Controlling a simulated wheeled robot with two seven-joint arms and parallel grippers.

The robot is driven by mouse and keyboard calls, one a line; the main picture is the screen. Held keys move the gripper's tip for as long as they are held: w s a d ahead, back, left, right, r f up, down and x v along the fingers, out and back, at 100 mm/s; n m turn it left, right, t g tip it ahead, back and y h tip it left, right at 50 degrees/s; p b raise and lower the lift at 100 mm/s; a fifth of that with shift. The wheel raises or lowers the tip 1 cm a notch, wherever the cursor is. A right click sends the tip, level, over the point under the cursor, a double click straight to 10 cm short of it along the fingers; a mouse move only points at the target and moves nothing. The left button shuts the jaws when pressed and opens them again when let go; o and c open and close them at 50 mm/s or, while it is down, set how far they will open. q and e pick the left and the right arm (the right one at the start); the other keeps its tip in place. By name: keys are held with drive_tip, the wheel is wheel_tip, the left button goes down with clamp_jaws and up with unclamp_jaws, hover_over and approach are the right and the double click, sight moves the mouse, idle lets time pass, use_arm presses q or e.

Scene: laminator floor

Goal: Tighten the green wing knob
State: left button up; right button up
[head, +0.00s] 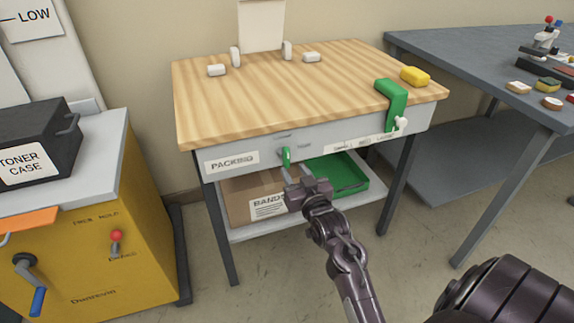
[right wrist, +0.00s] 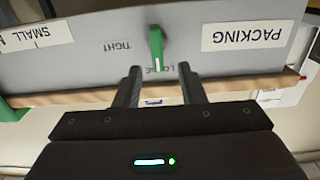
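The green wing knob (head: 286,157) is on the grey front panel of the packing bench, right of the PACKING label. Its wing stands roughly upright. In the right wrist view, which is upside down, the knob (right wrist: 156,45) lies between a TIGHT mark and the PACKING label, with its end over a partly covered LOOSE mark. My right gripper (head: 297,172) is just in front of and below the knob. Its fingers (right wrist: 160,70) are apart, one on each side of the knob's line, with nothing visibly gripped. My left gripper is not in view.
The bench's wooden top (head: 260,90) carries a green clamp (head: 392,92) and a yellow block (head: 414,76). A carton (head: 240,198) and green tray (head: 345,180) sit on the lower shelf. A yellow cabinet (head: 70,250) stands left, a grey table (head: 460,60) right.

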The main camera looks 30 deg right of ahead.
sight(288, 155)
drive_tip(key=shift+w+d+r, duration=0.3)
drive_tip(key=shift+w+r, duration=0.2)
drive_tip(key=shift+r, duration=0.2)
drive_tip(key=x, duration=0.6)
drive_tip(key=shift+w+d+b, duration=0.1)
drive_tip(key=shift+w+b, duration=0.25)
drive_tip(key=shift+b, duration=0.05)
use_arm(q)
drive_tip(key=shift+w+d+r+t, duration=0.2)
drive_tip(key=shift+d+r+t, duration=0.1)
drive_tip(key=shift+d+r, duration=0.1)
